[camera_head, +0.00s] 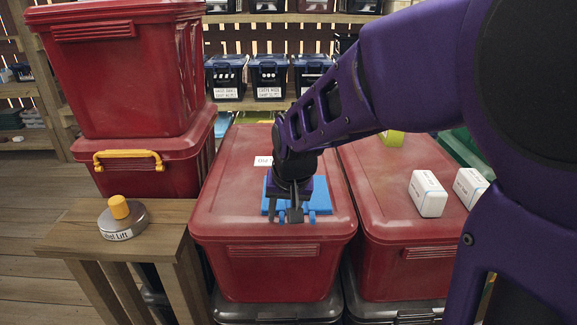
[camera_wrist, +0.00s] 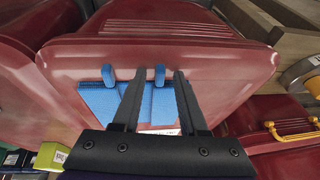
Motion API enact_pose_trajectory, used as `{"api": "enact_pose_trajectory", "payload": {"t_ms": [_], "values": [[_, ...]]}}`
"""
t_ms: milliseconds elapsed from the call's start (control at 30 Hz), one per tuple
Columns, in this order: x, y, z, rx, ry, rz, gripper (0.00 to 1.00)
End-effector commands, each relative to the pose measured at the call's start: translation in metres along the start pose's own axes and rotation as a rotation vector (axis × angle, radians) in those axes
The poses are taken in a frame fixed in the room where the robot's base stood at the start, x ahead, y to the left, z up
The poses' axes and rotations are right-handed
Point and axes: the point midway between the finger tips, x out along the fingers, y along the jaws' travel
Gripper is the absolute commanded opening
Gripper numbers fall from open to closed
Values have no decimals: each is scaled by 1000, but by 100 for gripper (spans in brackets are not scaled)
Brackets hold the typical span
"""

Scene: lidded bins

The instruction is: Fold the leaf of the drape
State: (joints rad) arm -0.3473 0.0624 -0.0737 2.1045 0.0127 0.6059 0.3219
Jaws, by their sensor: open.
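The blue drape (camera_head: 321,198) lies on the red lid of the middle bin (camera_head: 237,195), near its front edge, with two small tabs at its near side. In the wrist view the drape (camera_wrist: 98,101) shows as blue fabric with two upright-looking tabs. My gripper (camera_head: 295,212) is over the drape, pointing down, and hides part of it. In the wrist view my gripper (camera_wrist: 159,73) is open, and the right-hand tab (camera_wrist: 160,76) appears between its fingertips. I cannot tell whether the fingers touch it. Which part is the leaf is unclear.
A white label (camera_head: 263,161) lies behind the drape. Two white boxes (camera_head: 428,194) (camera_head: 469,187) sit on the right-hand red bin (camera_head: 387,222). Stacked red bins (camera_head: 125,80) stand at the left, behind a wooden stand (camera_head: 165,222) with a yellow-knobbed grey disc (camera_head: 124,222).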

Motion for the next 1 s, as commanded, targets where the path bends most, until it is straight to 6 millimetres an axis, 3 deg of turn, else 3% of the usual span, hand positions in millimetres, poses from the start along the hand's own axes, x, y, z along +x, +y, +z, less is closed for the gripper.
{"api": "enact_pose_trajectory", "payload": {"t_ms": [67, 300, 1000], "values": [[0, 0, 0, 0, 0, 0, 42], [0, 0, 0, 0, 0, 0, 0], [-7, -6, -3, -56, 1, 151, 0]]}}
